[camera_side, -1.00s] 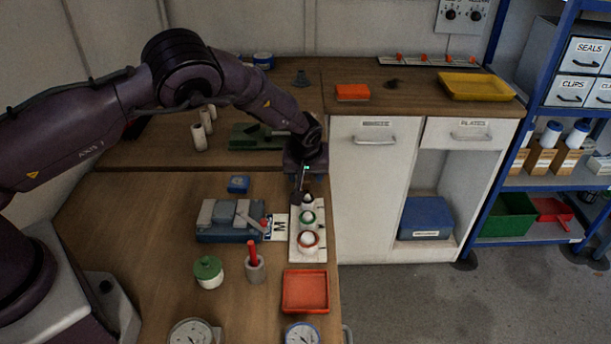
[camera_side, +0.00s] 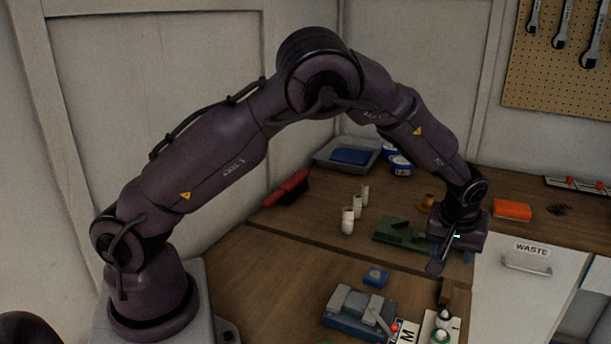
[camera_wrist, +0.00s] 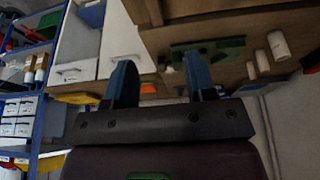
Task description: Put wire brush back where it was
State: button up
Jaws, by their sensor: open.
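My gripper (camera_side: 452,262) is over the far part of the workbench, near the green block (camera_side: 402,231). In the wrist view its two blue fingers (camera_wrist: 160,78) are apart, with nothing seen held between them. A brown, ridged piece (camera_wrist: 145,11) lies just beyond the fingers; it looks like the wire brush, but I cannot be sure. A brown block (camera_side: 455,293) at the bench's right edge in the side view may be the same thing. A red and dark brush-like object (camera_side: 287,188) lies at the bench's left back edge.
Several white cylinders (camera_side: 348,220) stand left of the green block. An orange box (camera_side: 512,209) sits on the cabinet top. A grey tray (camera_side: 345,154) is at the back.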

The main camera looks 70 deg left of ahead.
jog(key=s+a+r+m+h, duration=0.2)
jog(key=s+r, duration=0.5)
jog(key=r, duration=0.4)
jog(key=s+r+m+t, duration=0.1)
jog(key=s+r+m, duration=0.2)
jog(key=s, duration=0.9)
jog(key=s+r+m+t, duration=0.1)
jog(key=s+r+m, duration=0.2)
jog(key=s, duration=0.9)
notch_tip(320, 180, up, 3)
jog(key=shift+a+f+m+t+h, duration=0.15)
jog(key=shift+a+m+t+h, duration=0.15)
jog(key=shift+m, duration=0.1)
